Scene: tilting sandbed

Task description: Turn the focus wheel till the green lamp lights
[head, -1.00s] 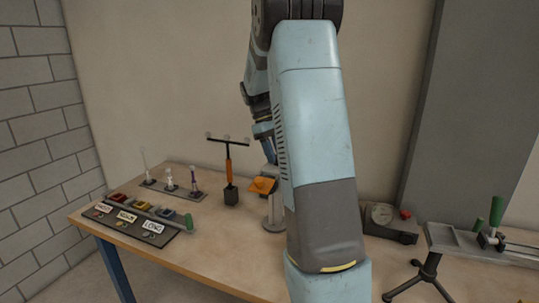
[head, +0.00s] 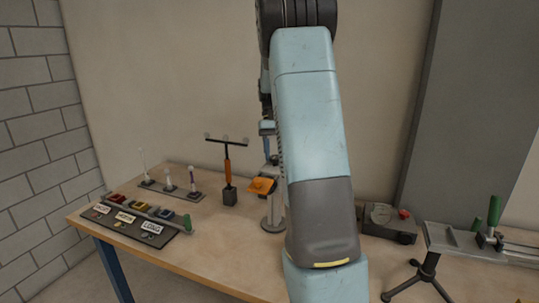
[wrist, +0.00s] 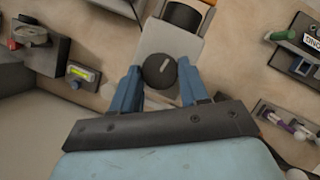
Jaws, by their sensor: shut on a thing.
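The focus wheel (wrist: 160,71) is a dark round knob with a pale mark, on a light grey housing (wrist: 176,44) in the wrist view. My gripper (wrist: 158,75) has its two blue fingers on either side of the wheel, shut on it. In the head view my gripper (head: 268,143) is mostly hidden behind my arm, above an orange part (head: 262,186) and a grey stand (head: 272,215). I cannot pick out a lit green lamp for certain. A small box (wrist: 83,74) with a yellow-green face shows left of the wheel in the wrist view.
A labelled rack (head: 136,220) with coloured blocks stands at the table's left. Behind it is a strip with small upright pieces (head: 170,186). An orange-handled T-shaped tool (head: 228,165) stands close left of the stand. A gauge box (head: 385,222) and a green-handled rail (head: 490,238) lie right.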

